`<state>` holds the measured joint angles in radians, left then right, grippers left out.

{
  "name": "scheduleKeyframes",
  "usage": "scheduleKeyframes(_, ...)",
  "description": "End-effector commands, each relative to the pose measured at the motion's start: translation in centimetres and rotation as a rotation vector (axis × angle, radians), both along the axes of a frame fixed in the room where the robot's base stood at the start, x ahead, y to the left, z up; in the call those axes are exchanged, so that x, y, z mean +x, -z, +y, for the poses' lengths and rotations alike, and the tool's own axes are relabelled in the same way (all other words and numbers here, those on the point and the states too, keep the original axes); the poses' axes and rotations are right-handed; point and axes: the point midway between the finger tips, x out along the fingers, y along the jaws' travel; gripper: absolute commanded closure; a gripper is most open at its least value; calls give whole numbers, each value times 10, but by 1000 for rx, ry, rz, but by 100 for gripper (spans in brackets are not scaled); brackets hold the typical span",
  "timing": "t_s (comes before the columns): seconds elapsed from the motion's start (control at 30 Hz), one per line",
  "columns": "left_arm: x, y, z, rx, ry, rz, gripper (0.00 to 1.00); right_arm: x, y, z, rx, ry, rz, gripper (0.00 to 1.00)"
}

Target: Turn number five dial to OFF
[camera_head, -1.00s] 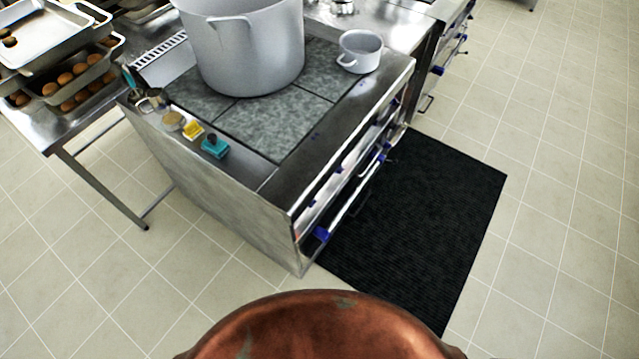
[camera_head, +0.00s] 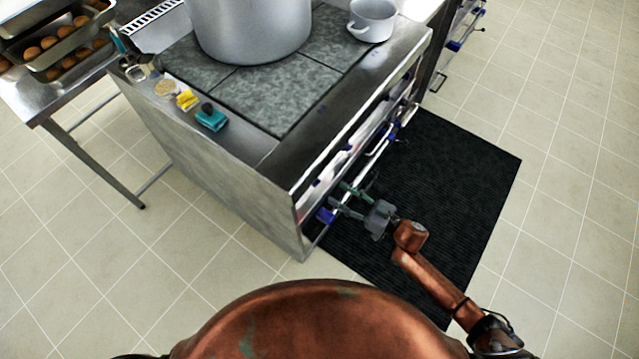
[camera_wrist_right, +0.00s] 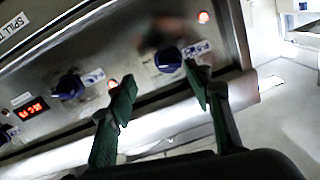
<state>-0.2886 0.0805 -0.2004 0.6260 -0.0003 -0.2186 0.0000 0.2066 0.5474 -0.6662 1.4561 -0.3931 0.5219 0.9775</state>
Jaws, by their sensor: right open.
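A stove front panel (camera_wrist_right: 130,50) with blue dials fills the right wrist view. One blue dial (camera_wrist_right: 168,58) is just beyond and between the fingertips of my right gripper (camera_wrist_right: 160,88). A second blue dial (camera_wrist_right: 68,87) is left of the fingers. I cannot read which dial is number five, nor its setting. In the head view, my right gripper (camera_head: 342,196) is open at the near end of the stove front, close to a blue dial (camera_head: 326,215). Whether it touches any dial is unclear. My left gripper is out of view.
The stove (camera_head: 215,170) carries a large stockpot (camera_head: 255,30), a small pot (camera_head: 372,20) and small items at its left edge. A rail crosses the wrist view below the dials (camera_wrist_right: 245,88). A black mat (camera_head: 460,170) covers the floor before the stove.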

Motion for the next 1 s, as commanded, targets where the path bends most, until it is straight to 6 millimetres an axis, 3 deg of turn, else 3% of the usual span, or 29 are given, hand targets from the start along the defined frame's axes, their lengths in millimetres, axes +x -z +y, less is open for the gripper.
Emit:
scheduleKeyframes(0.27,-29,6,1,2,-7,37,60,10,-11,33,18,-36,-9,54)
scheduleKeyframes(0.6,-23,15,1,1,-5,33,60,34,-9,69,16,-32,-7,54)
scheduleKeyframes(1.0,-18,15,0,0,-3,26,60,37,-10,73,14,-31,-8,56)
